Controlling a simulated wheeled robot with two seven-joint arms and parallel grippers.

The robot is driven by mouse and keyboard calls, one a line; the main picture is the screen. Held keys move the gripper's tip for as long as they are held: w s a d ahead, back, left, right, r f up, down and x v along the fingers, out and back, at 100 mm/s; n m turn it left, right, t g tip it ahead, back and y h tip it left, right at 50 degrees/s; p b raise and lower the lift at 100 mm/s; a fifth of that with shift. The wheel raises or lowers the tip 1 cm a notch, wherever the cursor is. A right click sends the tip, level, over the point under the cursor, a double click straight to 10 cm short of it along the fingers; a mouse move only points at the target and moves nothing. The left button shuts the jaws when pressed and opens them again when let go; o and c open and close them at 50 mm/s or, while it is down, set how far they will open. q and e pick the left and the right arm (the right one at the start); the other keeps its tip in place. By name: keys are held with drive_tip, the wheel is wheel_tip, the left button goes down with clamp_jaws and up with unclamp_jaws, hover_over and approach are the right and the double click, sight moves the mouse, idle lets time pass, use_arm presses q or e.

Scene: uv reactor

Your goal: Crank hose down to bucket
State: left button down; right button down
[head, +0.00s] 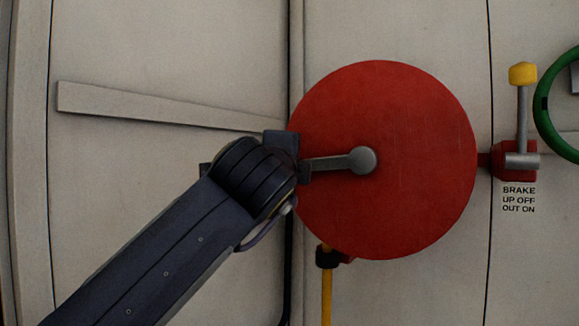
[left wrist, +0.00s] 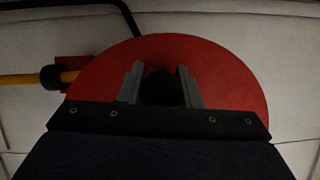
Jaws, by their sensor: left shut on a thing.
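A round red reel (head: 410,120) stands against the pale wall, with a grey crank arm (head: 330,163) pointing left from its centre hub. My left gripper (head: 298,160) is at the outer end of the crank, near the reel's left edge. In the left wrist view its two grey fingers are shut on a dark round crank handle (left wrist: 160,87), with the red reel (left wrist: 225,85) behind. A yellow hose (head: 326,290) with a black collar (head: 327,257) hangs below the reel and runs out of the bottom of the picture. No bucket is in view. My right gripper is not in view.
Right of the reel is a brake lever with a yellow knob (head: 523,74), standing upright above its label (head: 519,199). Part of a green ring (head: 543,100) shows at the right edge. A flat grey bar (head: 150,106) crosses the wall at left.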

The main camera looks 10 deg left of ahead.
use_arm(q)
drive_tip(key=c, duration=1.1)
unclamp_jaws()
drive_tip(key=shift+o, duration=0.2)
drive_tip(key=s+b, duration=0.2)
drive_tip(key=s, duration=0.5)
drive_tip(key=shift+s+f, duration=0.2)
drive_tip(key=shift+s, duration=0.2)
